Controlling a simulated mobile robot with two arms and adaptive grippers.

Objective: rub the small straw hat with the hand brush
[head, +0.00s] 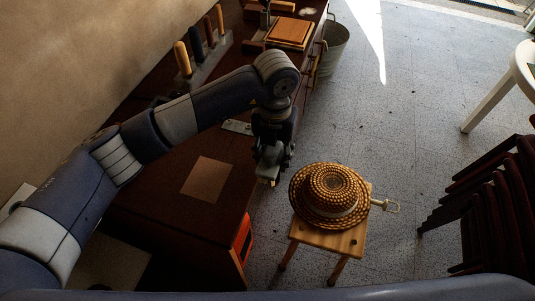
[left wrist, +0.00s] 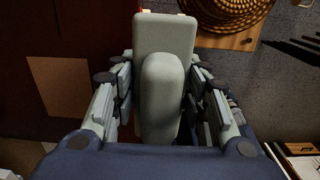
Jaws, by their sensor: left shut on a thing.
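The small straw hat (head: 331,188) is woven in tan and dark brown with a pale band. It lies brim down on a small wooden stool (head: 335,240). Part of the hat (left wrist: 235,12) shows at the top right of the left wrist view. My left gripper (head: 272,158) is shut on the hand brush (left wrist: 162,85), a grey-green brush with a rounded handle and a block head. The gripper holds it in the air, left of the hat and apart from it. The bristles are mostly hidden beneath the head. My right gripper is not in view.
A dark wooden workbench (head: 150,205) stands left of the stool, with a tool rack (head: 212,60) and wooden boxes (head: 290,32). A metal bucket (head: 334,50) is behind. Stacked dark chairs (head: 490,195) stand right. A wire-looped thing (head: 385,205) juts beside the hat. Floor between is clear.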

